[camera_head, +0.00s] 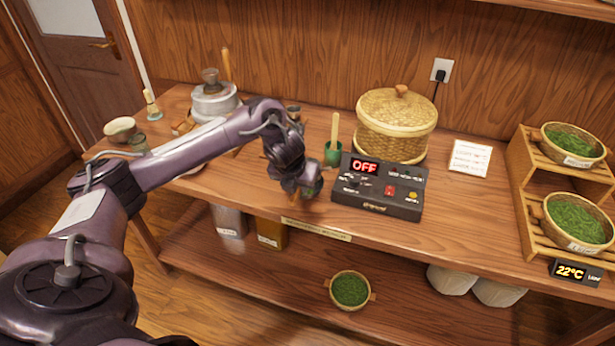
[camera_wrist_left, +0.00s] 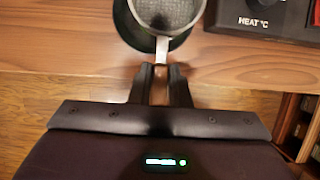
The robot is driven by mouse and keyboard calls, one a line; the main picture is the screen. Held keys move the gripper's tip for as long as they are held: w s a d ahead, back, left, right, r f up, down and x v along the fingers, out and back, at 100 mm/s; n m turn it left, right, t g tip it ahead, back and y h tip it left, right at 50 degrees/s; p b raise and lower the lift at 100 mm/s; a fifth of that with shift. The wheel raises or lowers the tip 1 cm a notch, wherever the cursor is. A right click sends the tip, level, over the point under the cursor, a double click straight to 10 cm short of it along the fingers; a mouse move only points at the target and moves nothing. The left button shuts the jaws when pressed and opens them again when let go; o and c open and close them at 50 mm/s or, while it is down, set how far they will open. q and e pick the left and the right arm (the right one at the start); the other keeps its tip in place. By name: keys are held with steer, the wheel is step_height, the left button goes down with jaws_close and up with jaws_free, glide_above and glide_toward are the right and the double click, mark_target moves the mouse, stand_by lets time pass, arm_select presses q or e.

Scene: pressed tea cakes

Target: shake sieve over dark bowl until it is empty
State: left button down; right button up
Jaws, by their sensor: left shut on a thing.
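My left gripper (camera_head: 308,190) is over the front part of the table, left of the control box. In the left wrist view its fingers (camera_wrist_left: 161,85) are shut on the sieve's handle. The sieve (camera_wrist_left: 168,12), round and grey with a metal rim, is cut off by the top edge. A dark greenish bowl (camera_wrist_left: 128,29) shows around and below the sieve, so the sieve overlaps it from above. I cannot tell whether anything lies in the mesh or the bowl. In the head view the gripper hides most of both. My right gripper is in neither view.
A control box (camera_head: 377,187) reading OFF stands just right of my gripper. Behind are a green cup (camera_head: 332,156) with a wooden handle and a lidded basket (camera_head: 396,125). A rack (camera_head: 520,190) with green-filled baskets stands right. A white card (camera_head: 470,158) lies between.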

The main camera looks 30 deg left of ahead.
arm_select(q)
steer(key=shift+r+p, duration=2.1)
steer(key=shift+r, duration=0.45)
steer(key=shift+d, duration=0.15)
